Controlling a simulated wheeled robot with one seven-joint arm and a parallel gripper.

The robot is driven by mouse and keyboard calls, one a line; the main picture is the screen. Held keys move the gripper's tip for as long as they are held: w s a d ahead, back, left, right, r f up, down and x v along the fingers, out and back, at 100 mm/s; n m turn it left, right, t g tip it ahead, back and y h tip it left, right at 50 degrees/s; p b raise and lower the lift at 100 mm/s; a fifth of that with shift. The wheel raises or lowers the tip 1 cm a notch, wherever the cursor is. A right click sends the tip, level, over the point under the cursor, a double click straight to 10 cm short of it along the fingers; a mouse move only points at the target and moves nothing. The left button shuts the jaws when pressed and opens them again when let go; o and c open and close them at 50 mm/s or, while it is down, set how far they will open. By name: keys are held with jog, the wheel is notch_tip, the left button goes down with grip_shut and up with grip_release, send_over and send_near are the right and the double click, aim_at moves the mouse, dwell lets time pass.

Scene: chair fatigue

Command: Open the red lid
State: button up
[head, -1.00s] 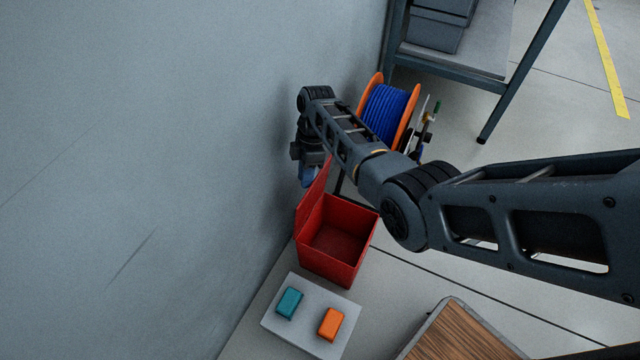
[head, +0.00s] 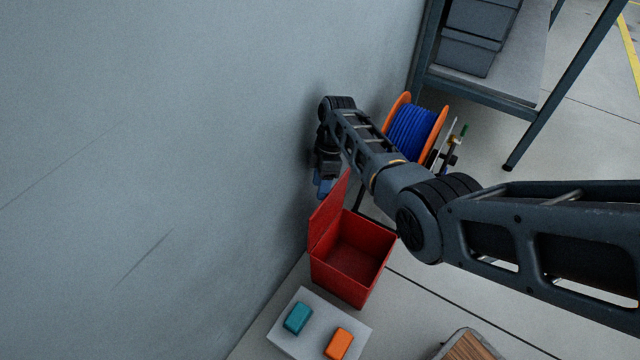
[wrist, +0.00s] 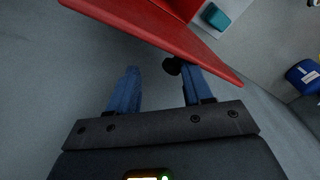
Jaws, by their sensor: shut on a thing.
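The red box (head: 375,238) stands on the floor by the wall with its inside in view and empty. Its red lid (head: 328,216) stands up, open, on the box's wall side. My gripper (head: 323,187) is at the lid's upper far end, close to the wall. In the wrist view the lid (wrist: 150,27) crosses just beyond the blue fingers of my gripper (wrist: 158,72). The fingers stand apart with the lid's edge at their tips. The exact contact is partly hidden. A small black round part (wrist: 172,66) shows by the right finger.
A pale board (head: 315,338) holds a teal block (head: 297,318) and an orange block (head: 339,343) in front of the box. A blue cable reel (head: 412,132) and a metal-framed shelf (head: 480,90) stand behind. The wall (head: 150,180) is close on the left.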

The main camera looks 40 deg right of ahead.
jog(key=shift+o, duration=0.8)
jog(key=shift+s+f, duration=0.45)
jog(key=shift+f, duration=0.25)
jog(key=shift+r, duration=0.1)
jog(key=w+p+v, duration=0.1)
jog(key=p+v, duration=0.2)
jog(key=v, duration=0.6)
jog(key=shift+a, duration=0.2)
